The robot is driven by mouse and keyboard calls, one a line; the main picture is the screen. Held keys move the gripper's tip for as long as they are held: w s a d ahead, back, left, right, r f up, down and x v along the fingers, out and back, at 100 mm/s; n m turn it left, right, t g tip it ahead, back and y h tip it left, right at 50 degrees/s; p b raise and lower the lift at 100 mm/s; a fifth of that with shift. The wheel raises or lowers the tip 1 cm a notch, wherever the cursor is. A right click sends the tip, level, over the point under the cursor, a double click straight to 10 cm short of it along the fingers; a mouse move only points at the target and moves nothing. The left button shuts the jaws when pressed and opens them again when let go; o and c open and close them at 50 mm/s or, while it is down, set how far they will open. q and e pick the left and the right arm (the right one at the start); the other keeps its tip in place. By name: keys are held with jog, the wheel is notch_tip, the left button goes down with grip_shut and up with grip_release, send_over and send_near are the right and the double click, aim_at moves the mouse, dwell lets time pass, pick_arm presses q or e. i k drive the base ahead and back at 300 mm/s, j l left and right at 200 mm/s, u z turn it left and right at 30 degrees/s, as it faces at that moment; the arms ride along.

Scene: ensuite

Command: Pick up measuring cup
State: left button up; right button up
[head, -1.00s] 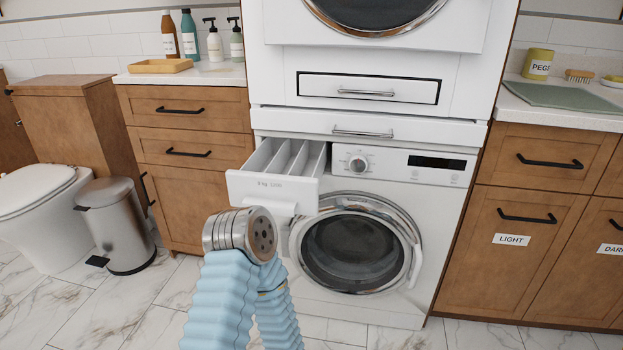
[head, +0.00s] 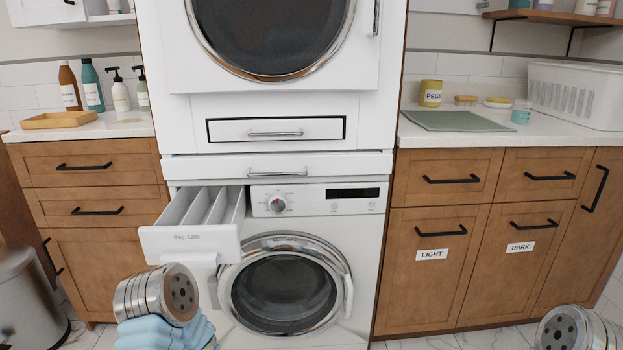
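A small teal cup (head: 521,116), which looks like the measuring cup, stands on the right countertop (head: 470,139). It is between the green mat (head: 459,121) and the white basket (head: 575,97), close to the basket's left side. Nothing touches it from my side. Metal joints of my two arms show at the bottom left and bottom right edges. No fingers of either gripper show, so their state is hidden.
The washing machine's detergent drawer (head: 193,241) is pulled out at the left. The washer door (head: 284,292) is shut. A yellow-green peg tin (head: 430,94), a brush (head: 465,99) and a soap dish (head: 498,103) stand behind the mat. Cabinets below the counter are closed.

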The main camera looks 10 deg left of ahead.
aim_at(523, 109)
jog(key=l+u, duration=0.25)
jog(key=u, duration=0.15)
jog(key=i+l+u, duration=0.1)
jog(key=l+u, duration=0.15)
jog(key=u, duration=0.15)
jog(key=l+u, duration=0.35)
